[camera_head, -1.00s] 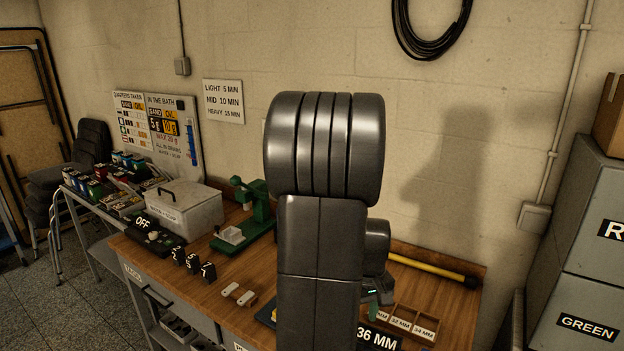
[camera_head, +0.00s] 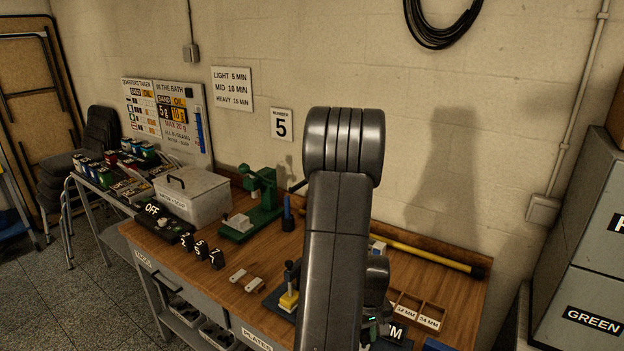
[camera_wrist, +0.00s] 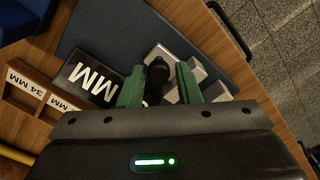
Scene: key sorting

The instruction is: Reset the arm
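My arm (camera_head: 333,240) stands raised in front of the workbench and hides part of it. In the wrist view, my gripper (camera_wrist: 160,82) has its two green fingers apart, one on each side of a black knob (camera_wrist: 157,70). Gaps show beside the knob, and I see nothing clamped. Grey metal blocks (camera_wrist: 190,68) lie just beyond the fingertips on a dark blue mat (camera_wrist: 105,32). In the head view, my fingers are hidden behind my arm.
A labelled wooden tray (camera_head: 433,312) sits at right. Grey cabinets (camera_head: 590,270) stand farther right.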

